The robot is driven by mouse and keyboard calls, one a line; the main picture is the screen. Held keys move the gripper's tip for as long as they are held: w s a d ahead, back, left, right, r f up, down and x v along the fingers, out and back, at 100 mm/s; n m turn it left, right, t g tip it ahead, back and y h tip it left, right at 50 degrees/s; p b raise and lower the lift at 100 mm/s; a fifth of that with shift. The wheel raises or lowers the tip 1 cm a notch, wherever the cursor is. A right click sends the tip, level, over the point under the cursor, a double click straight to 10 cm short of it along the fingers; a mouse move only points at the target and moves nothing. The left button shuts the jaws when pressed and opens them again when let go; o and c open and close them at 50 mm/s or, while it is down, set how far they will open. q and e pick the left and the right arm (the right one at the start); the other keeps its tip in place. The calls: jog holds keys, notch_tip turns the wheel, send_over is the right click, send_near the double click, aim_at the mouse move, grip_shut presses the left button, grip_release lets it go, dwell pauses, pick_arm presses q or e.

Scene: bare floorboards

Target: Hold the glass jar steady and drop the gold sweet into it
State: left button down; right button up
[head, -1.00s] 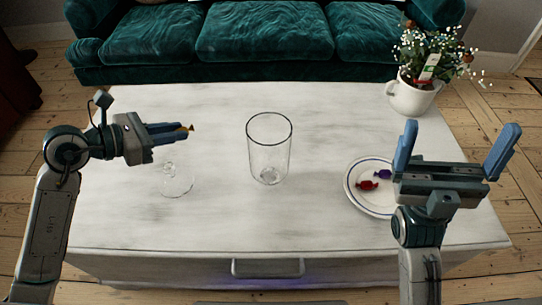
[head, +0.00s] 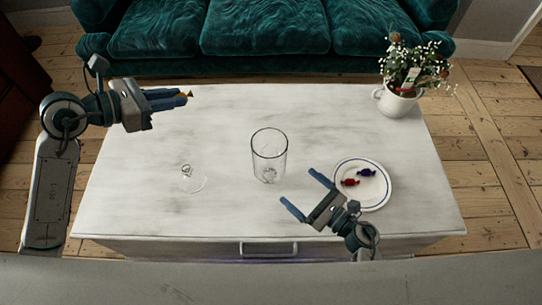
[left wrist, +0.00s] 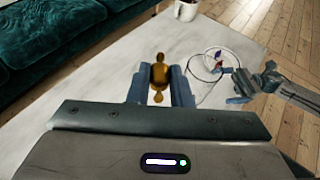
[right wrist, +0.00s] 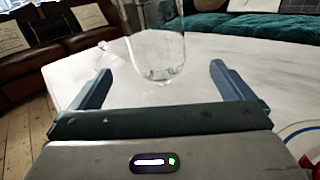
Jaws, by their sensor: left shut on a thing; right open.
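The clear glass jar (head: 269,157) stands upright and open-topped near the middle of the white table; it also shows in the right wrist view (right wrist: 160,55), beyond my right fingers. My left gripper (head: 183,97) is shut on the gold sweet (left wrist: 158,76), held above the table's left part, left of the jar and apart from it. My right gripper (head: 305,192) is open and empty, its fingers pointing toward the jar from the front right. In the right wrist view the jar is between the finger directions but past the tips, not touched.
A glass lid (head: 190,180) with a knob lies left of the jar. A blue-rimmed white plate (head: 380,198) with a red sweet (head: 350,182) and a purple sweet (head: 367,172) is to the right. A white flower pot (head: 398,103) stands at the back right corner.

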jog(key=shift+s+a+f+n+g, duration=0.1)
jog(key=shift+a+f+n+g, duration=0.25)
jog(key=shift+f, duration=0.2)
jog(key=x, duration=1.1)
jog(key=shift+w+a+p, duration=0.1)
jog(key=shift+w+p, duration=0.2)
jog(key=c, duration=1.3)
